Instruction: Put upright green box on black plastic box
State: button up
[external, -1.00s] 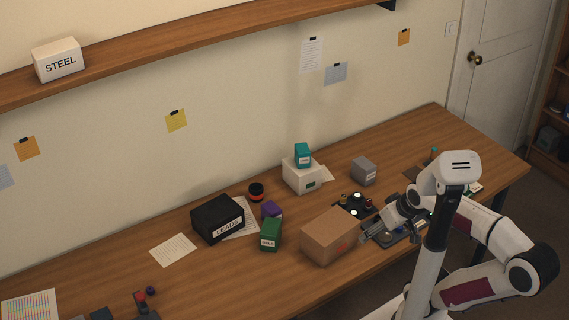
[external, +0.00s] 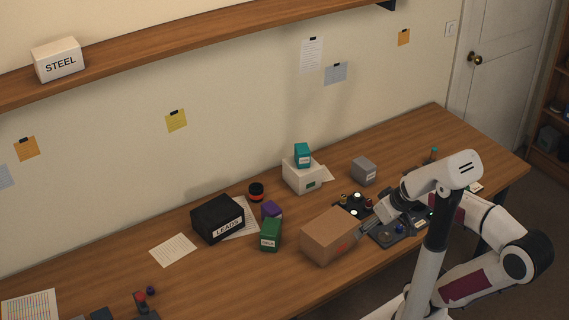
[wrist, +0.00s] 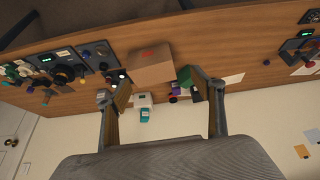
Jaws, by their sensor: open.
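The green box (external: 270,235) stands upright on the table, with a white label low on its front. It shows partly in the wrist view (wrist: 185,76), beside a finger. The black box (external: 217,219), labelled LEADS, sits on the table left of the green box, with a gap between them; its top looks clear. In the wrist view it is largely hidden behind a finger. My gripper (external: 366,231) is open and empty, right of the brown carton and well right of the green box. Its two spread fingers show in the wrist view (wrist: 158,95).
A brown carton (external: 329,236) stands between my gripper and the green box. A small purple box (external: 271,210) is just behind the green box. A teal box (external: 302,155) rests on a white box (external: 299,176) farther back. The table front left of the carton is clear.

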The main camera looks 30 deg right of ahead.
jog(key=w+a+n+y, duration=0.1)
jog(key=w+a+n, duration=0.15)
jog(key=w, duration=0.75)
jog(key=n+g+y, duration=0.2)
jog(key=n, duration=0.4)
send_near(270, 226)
jog(key=shift+m+x, duration=0.25)
jog(key=shift+x, duration=0.9)
jog(key=shift+w+a+f, duration=0.25)
jog(key=shift+f, duration=0.05)
jog(key=shift+x, duration=1.25)
jog(key=shift+f, duration=0.15)
